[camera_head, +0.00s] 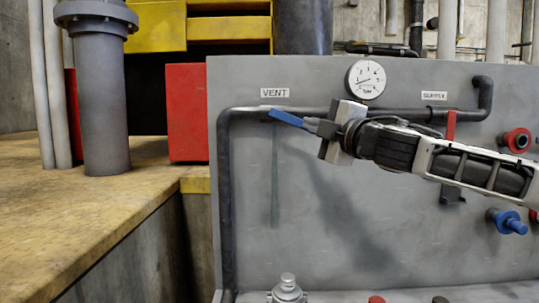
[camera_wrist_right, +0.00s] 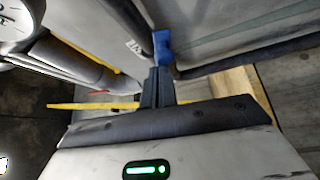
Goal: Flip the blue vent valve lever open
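The blue vent valve lever (camera_head: 287,118) is on the pipe below the VENT label (camera_head: 274,93), on the grey panel. It slants slightly down to the right from the pipe towards my right gripper (camera_head: 312,125). In the right wrist view the blue lever (camera_wrist_right: 162,46) is at the tips of my right gripper's fingers (camera_wrist_right: 160,70). The fingers are close together, with the lever's end at their tips; the exact contact is partly hidden. My left gripper is not in view.
A dark pipe (camera_head: 225,200) runs along the panel (camera_head: 300,240). A round gauge (camera_head: 366,79) sits just above my right gripper. A red lever (camera_head: 451,124), a red knob (camera_head: 517,140) and a blue knob (camera_head: 511,222) are farther right. The panel's lower middle is clear.

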